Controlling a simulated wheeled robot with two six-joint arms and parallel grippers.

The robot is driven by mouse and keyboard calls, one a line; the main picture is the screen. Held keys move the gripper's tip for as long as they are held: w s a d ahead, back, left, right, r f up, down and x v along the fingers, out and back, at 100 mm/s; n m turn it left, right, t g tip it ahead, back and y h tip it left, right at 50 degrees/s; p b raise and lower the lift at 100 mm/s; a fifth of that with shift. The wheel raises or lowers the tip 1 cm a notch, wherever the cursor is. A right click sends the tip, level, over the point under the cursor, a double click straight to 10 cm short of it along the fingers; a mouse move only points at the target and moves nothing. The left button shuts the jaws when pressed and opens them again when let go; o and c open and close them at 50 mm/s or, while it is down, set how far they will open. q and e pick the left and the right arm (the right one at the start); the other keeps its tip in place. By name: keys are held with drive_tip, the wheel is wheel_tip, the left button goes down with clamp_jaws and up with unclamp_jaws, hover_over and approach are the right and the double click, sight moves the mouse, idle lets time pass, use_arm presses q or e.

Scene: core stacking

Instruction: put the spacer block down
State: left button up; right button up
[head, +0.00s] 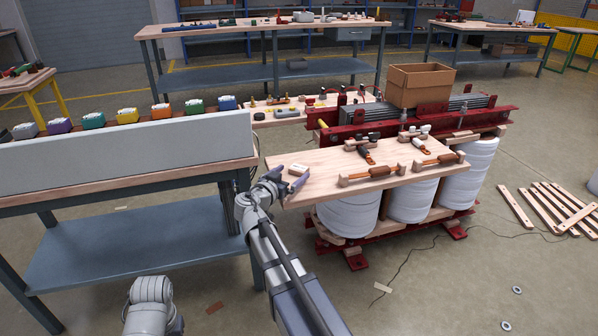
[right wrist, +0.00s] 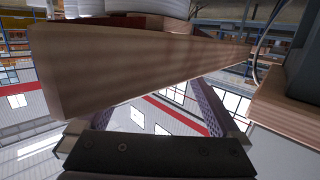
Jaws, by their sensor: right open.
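A small pale wooden block (head: 298,169), which looks like the spacer block, lies on the near left corner of the wooden board (head: 325,183) on top of the coil assembly. My right gripper (head: 286,179) is at that corner, right beside the block, with its fingers spread. In the right wrist view, my right gripper (right wrist: 145,112) is open, and the board's edge (right wrist: 140,68) runs large across the picture. No block can be made out between the fingers there. My left gripper is out of the picture.
Two clamp-like tools with orange handles (head: 381,171) and smaller tools lie farther right on the board. White coils (head: 345,217) stand beneath it. A workbench with a grey panel (head: 120,155) and coloured bins is close on the left. A cardboard box (head: 420,84) stands behind.

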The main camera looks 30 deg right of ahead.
sight(297, 170)
drive_tip(key=x, duration=0.3)
drive_tip(key=shift+w+d+f, duration=0.1)
drive_tip(key=shift+d, duration=0.25)
drive_tip(key=shift+c, duration=0.4)
drive_tip(key=c, duration=1.4)
